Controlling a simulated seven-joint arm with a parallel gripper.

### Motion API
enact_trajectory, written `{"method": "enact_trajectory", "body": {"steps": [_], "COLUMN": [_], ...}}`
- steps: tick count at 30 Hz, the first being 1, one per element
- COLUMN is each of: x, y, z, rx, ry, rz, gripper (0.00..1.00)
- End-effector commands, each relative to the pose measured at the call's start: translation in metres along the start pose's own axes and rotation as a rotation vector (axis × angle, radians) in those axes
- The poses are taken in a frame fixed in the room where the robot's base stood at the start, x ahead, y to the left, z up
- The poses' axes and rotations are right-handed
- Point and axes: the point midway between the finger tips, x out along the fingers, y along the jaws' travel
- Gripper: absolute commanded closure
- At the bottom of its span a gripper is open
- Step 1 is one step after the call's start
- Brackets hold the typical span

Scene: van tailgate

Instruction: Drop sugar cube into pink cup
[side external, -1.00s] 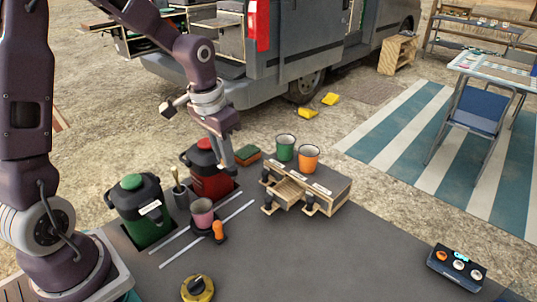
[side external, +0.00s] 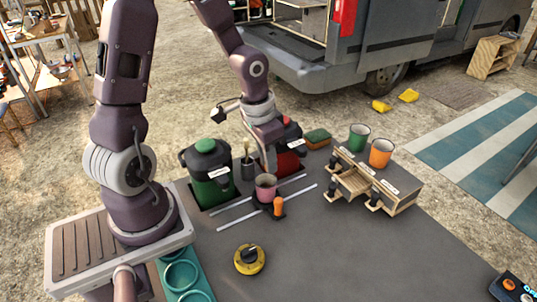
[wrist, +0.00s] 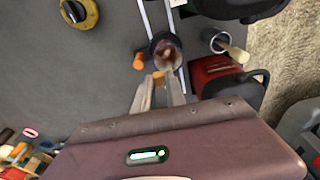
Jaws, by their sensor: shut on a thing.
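The pink cup (side external: 265,189) stands upright on the grey table between two pale rails. It also shows in the wrist view (wrist: 158,41), with its mouth facing the camera. My gripper (wrist: 160,80) is shut on a small tan-orange cube, the sugar cube (wrist: 158,77), held at its fingertips. In the wrist view the fingertips are right beside the cup's rim. In the side view my gripper (side external: 269,168) is just above and behind the cup; the cube cannot be made out there.
A green pot (side external: 207,172), a grey holder (side external: 248,168) and a red pot (side external: 290,150) are close behind. A yellow dial (side external: 249,259) is in front.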

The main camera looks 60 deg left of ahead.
Motion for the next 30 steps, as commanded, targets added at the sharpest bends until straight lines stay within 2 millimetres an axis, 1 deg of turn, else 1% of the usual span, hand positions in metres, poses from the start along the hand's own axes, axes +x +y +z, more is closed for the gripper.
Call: {"method": "enact_trajectory", "body": {"steps": [2,3,6,15,17,21,24,27,30], "x": [0.000,0.000,0.000,-0.003,-0.010,-0.040,-0.058,-0.069,-0.072], "y": [0.000,0.000,0.000,0.000,-0.001,-0.002,-0.002,-0.001,0.000], "z": [0.000,0.000,0.000,-0.001,-0.001,-0.001,-0.001,-0.001,0.000], "rx": [0.000,0.000,0.000,-0.001,-0.003,-0.005,-0.005,-0.001,-0.001], "ry": [0.000,0.000,0.000,0.001,0.004,0.006,0.004,0.002,0.001], "rz": [0.000,0.000,0.000,-0.001,-0.003,-0.006,-0.005,-0.003,0.000], "gripper": [1.00,0.76,0.59,0.59,0.59,0.59,0.59,0.59,0.59]}}
